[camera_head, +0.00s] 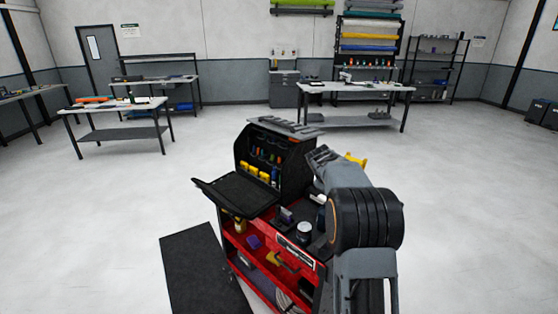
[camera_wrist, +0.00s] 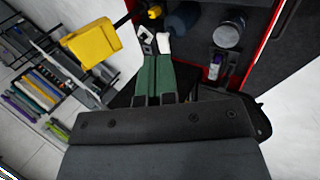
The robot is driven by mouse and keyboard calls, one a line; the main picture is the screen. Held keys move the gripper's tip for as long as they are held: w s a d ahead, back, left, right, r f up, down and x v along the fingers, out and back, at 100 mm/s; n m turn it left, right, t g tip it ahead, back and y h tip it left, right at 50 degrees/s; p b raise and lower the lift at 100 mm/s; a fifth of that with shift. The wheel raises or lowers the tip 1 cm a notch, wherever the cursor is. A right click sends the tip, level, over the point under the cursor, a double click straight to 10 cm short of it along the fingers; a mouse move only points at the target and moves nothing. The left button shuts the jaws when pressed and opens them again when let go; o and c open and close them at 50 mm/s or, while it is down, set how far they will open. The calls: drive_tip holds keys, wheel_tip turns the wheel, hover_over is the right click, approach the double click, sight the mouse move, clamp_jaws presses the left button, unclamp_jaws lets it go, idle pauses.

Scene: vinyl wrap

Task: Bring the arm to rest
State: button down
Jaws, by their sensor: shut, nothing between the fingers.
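My arm rises at the right of the head view and reaches over the red tool cart (camera_head: 297,246). Its grey forearm runs up and left beside the open black tool case on the cart. My gripper (camera_wrist: 156,62) shows in the wrist view as two green fingers side by side, shut and empty. In the head view the fingertips cannot be made out clearly.
The black tool case (camera_head: 270,150) stands open on the cart. A yellow tool (camera_wrist: 92,43) is left of the fingers in the wrist view. Work tables (camera_head: 350,87) stand farther back; the floor between is clear.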

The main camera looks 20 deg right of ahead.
drive_tip(key=s+a+f+m+g+y, duration=0.1)
drive_tip(key=s+a+f+m+y, duration=0.1)
drive_tip(key=s+a+f+m, duration=0.25)
drive_tip(key=s+a+r+t+y, duration=0.1)
drive_tip(key=s+a+r+y, duration=0.1)
drive_tip(key=s+a, duration=0.7)
drive_tip(key=s+a+r+m+t+y, duration=0.1)
drive_tip(key=s+a+r, duration=0.2)
drive_tip(key=s+a, duration=0.7)
drive_tip(key=shift+s+a+r+y, duration=0.2)
drive_tip(key=shift+s+r+y, duration=0.15)
drive_tip(key=shift+s, duration=2.5)
